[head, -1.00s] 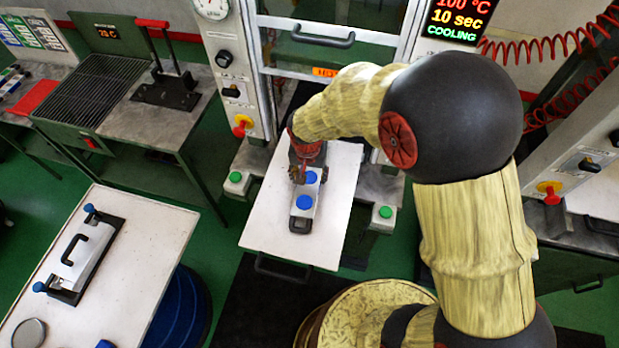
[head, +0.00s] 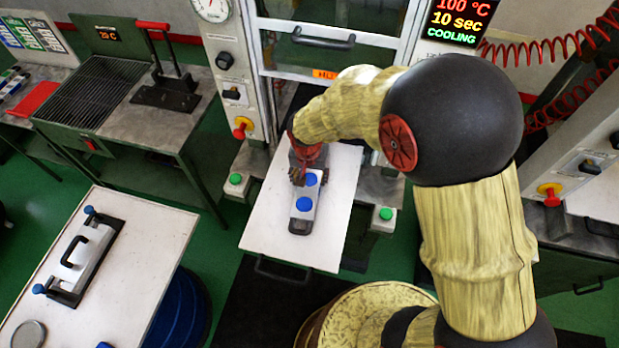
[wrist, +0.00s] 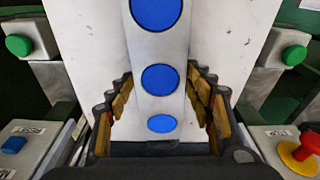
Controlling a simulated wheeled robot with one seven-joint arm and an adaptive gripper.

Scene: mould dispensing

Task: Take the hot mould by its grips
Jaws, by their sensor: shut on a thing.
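The hot mould (head: 303,218) is a narrow pale bar with a row of blue discs and a dark end. It lies lengthwise on the white tray (head: 268,238) in front of the press. My gripper (head: 304,178) is over its far part, pointing down, and hides that part in the head view. In the wrist view my gripper (wrist: 160,82) has its yellow-padded fingers on either side of the mould (wrist: 160,103), shut on it. The exact contact with its grips is hard to make out. The mould appears to rest on the tray.
Press posts with green buttons (head: 386,213) flank the tray closely. A sign (head: 459,18) reads 100 °C, 10 sec, COOLING. At left, a white table (head: 150,240) bears a plate with a black handle (head: 73,250). A grated bench (head: 95,85) stands behind it.

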